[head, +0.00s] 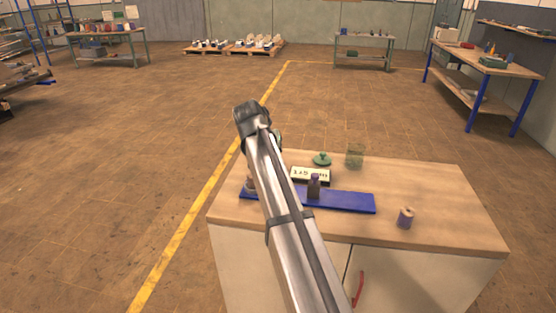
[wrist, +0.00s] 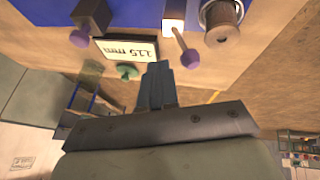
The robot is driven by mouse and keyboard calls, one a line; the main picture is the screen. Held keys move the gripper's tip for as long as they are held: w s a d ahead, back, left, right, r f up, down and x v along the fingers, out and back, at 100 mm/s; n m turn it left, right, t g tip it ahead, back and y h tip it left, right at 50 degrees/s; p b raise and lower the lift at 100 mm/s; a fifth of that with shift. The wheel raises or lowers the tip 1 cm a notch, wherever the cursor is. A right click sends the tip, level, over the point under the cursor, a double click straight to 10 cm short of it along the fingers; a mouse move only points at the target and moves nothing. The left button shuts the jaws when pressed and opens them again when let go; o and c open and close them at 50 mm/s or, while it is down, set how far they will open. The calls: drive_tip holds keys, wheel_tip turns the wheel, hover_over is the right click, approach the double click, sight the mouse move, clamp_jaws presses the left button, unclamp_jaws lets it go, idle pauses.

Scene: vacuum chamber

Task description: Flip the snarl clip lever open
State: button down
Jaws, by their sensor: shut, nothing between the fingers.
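In the wrist view my gripper (wrist: 157,72) is shut and empty, its blue-grey fingertips together. Just beyond them, to the upper right, a thin mauve rod with a round purple knob (wrist: 190,59) sticks out from a pale block (wrist: 174,14) on the blue board (wrist: 130,14). This may be the snarl clip lever, but I cannot be sure. The fingertips look apart from the knob. A second purple knob (wrist: 79,38) sits by a dark block (wrist: 93,12). In the head view the blue board (head: 347,201) lies on the bench, partly hidden by my arm, which also hides the fingers.
A black-framed "115 mm" sign (wrist: 127,50) and a green knobbed lid (wrist: 126,72) are close to the fingers. A metal-and-purple cylinder (wrist: 221,20) is at the right. In the head view, a glass jar (head: 355,156) and a spool (head: 405,218) stand on the bench (head: 440,190).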

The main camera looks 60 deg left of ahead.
drive_tip(key=shift+d+r, duration=0.1)
drive_tip(key=shift+r, duration=0.1)
drive_tip(key=shift+r, duration=0.65)
drive_tip(key=shift+w, duration=0.1)
drive_tip(key=v, duration=1.2)
drive_tip(key=shift+w+r, duration=0.2)
drive_tip(key=shift+r, duration=0.05)
drive_tip(key=shift+w, duration=0.1)
